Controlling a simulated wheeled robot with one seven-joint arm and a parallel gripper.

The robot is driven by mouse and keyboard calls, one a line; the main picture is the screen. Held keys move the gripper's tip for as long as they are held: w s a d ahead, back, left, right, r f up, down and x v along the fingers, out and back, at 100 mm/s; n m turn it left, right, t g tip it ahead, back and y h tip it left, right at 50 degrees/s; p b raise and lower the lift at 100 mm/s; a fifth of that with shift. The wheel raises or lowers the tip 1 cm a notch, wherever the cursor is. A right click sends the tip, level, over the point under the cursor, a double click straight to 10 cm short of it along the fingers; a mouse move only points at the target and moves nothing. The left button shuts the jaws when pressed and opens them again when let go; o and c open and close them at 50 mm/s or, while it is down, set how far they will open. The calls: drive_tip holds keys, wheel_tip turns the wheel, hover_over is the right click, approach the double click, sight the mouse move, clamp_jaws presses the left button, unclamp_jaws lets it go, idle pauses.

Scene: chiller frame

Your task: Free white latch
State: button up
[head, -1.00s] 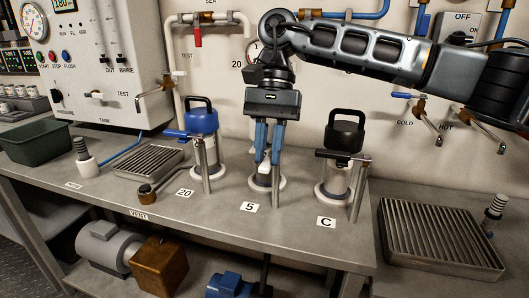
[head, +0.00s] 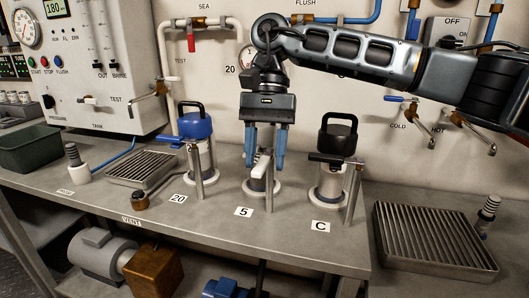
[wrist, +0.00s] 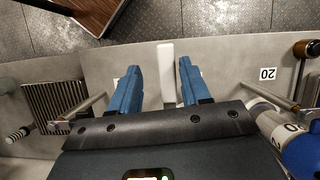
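The white latch (head: 262,164) is a pale lever at the middle housing, behind the label 5 (head: 243,211). The housing's white base ring (head: 250,190) shows on the bench, but my gripper hides its upper part. My gripper (head: 265,164) points down over it with its two blue fingers apart, one on each side of the latch. In the wrist view the latch (wrist: 166,70) is a white bar between the open fingers (wrist: 160,75), with a gap on both sides. I see no contact.
A blue-topped housing (head: 196,124) stands left by label 20. A black-topped housing (head: 338,130) with a dark lever stands right by label C. Metal posts rise beside the housings. Ribbed trays (head: 435,235) and (head: 143,166) lie on the bench.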

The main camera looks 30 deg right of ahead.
drive_tip(key=v, duration=0.7)
drive_tip(key=shift+w+d+r, duration=0.1)
drive_tip(key=shift+w+r, duration=0.05)
drive_tip(key=shift+r, duration=0.2)
idle(0.4)
